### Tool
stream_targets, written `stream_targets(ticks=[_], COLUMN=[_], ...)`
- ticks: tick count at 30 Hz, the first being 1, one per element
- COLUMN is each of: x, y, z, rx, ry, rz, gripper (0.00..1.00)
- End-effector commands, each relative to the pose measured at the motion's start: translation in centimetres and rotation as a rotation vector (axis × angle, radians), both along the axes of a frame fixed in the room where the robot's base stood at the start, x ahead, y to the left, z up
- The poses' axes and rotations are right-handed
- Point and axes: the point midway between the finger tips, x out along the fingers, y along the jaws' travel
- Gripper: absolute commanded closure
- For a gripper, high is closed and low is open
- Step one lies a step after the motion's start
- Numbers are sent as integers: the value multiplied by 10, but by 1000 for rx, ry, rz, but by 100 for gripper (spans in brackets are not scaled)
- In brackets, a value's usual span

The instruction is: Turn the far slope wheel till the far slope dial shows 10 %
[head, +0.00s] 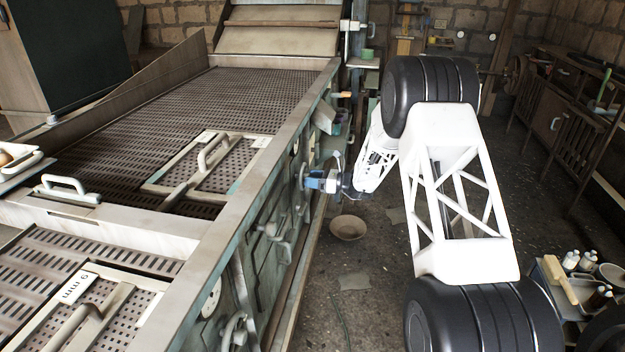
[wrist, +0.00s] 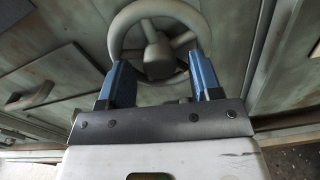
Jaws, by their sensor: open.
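A grey handwheel (wrist: 156,50) with spokes and a central hub fills the top of the wrist view. In the head view, the wheel (head: 302,176) stands on the machine's right side wall. My gripper (wrist: 162,74) is open, with one blue finger at the left and one at the right of the wheel's lower part. In the head view, my gripper (head: 313,180) is right up at the wheel. I cannot tell whether the fingers touch the rim. A small round dial (head: 295,146) seems to sit on the wall just above the wheel; its reading is too small to tell.
Another round dial (head: 212,298) is on the side wall nearer the camera, with a wheel (head: 234,330) below it. Levers and pipes stick out along the wall. A bowl (head: 348,227) lies on the floor below my gripper. A bench with bottles (head: 571,261) stands at the right.

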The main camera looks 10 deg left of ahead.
Motion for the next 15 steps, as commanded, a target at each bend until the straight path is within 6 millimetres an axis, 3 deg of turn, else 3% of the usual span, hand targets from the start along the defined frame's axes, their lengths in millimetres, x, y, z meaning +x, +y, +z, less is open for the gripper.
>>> stream_targets(ticks=[5,12,15], x=[0,0,0], y=[0,0,0], z=[0,0,0], rx=[0,0,0], ry=[0,0,0], rz=[0,0,0], gripper=[43,80,91])
